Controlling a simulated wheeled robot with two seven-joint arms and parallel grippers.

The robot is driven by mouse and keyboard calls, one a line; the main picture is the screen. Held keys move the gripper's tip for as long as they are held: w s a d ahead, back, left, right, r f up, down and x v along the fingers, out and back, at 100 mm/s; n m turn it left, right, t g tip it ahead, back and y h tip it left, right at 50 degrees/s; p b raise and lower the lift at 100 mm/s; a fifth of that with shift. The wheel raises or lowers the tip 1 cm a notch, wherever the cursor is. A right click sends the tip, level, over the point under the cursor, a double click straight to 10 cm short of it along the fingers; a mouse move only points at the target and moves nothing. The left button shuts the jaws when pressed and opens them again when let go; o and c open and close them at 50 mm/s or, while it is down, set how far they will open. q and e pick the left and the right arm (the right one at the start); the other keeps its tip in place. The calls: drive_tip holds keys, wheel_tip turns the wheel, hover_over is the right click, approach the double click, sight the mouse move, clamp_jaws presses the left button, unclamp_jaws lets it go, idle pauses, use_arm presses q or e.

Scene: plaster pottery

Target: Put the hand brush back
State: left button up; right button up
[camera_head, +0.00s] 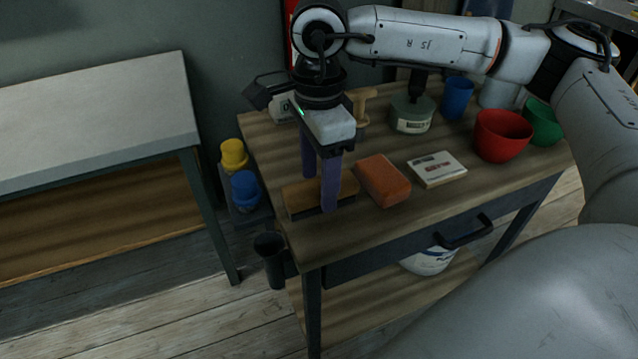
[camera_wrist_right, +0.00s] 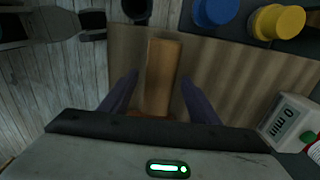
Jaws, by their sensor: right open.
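The hand brush (camera_head: 300,197), a brown wooden block with a darker lower side, lies on the wooden tabletop near its front left edge. In the right wrist view the brush (camera_wrist_right: 162,62) lies lengthwise between the two fingers. My right gripper (camera_head: 320,188) points down over the brush with its purple fingers apart, one on the far side and one on the near side. In the right wrist view a gap shows between the brush and each finger. The near finger hides part of the brush in the head view. My left gripper is not in view.
An orange block (camera_head: 382,180) lies close right of the brush, then a white labelled box (camera_head: 437,169). A red bowl (camera_head: 502,135), blue cup (camera_head: 457,97) and green bowl (camera_head: 541,122) stand further right. A black holder (camera_head: 270,252) and yellow and blue-lidded jars (camera_head: 245,188) hang at the left side.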

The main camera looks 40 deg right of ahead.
sight(318, 185)
wheel_tip(318, 185, up, 10)
idle(0.3)
